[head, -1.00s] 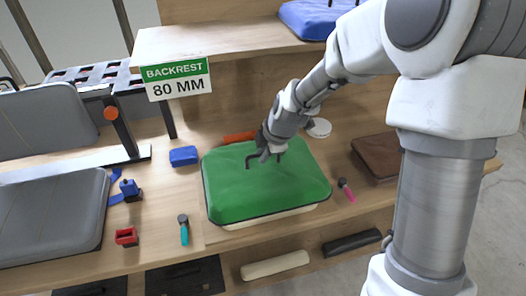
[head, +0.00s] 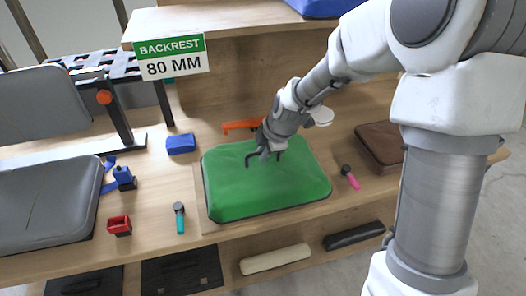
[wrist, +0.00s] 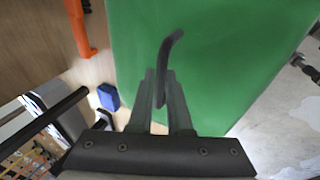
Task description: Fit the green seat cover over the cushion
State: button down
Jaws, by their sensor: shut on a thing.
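The green seat cover (head: 262,190) lies level over the wooden bench, with a thin dark rim along its lower edge. A dark bent handle (head: 250,160) stands on its top. My gripper (head: 268,150) is shut on this handle. In the wrist view the handle (wrist: 165,55) rises between the closed fingers (wrist: 160,100), above the green surface (wrist: 215,50). The cushion is hidden under the cover; none of its cream side shows at the front edge. Whether the cover rests fully down all around cannot be told.
A blue block (head: 181,144), a teal-handled tool (head: 180,218) and a red bracket (head: 119,226) lie left of the cover. A pink-handled tool (head: 350,178) and a brown pad (head: 382,146) lie right. An orange bar (head: 238,126) and white disc (head: 321,116) are behind.

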jog(key=shift+f+b, duration=0.4)
jog(key=shift+b, duration=0.05)
dwell(0.5)
jog(key=c, duration=0.8)
grip_release()
jog(key=p+v, duration=0.3)
jog(key=v, duration=1.4)
jog(key=shift+r, duration=0.2)
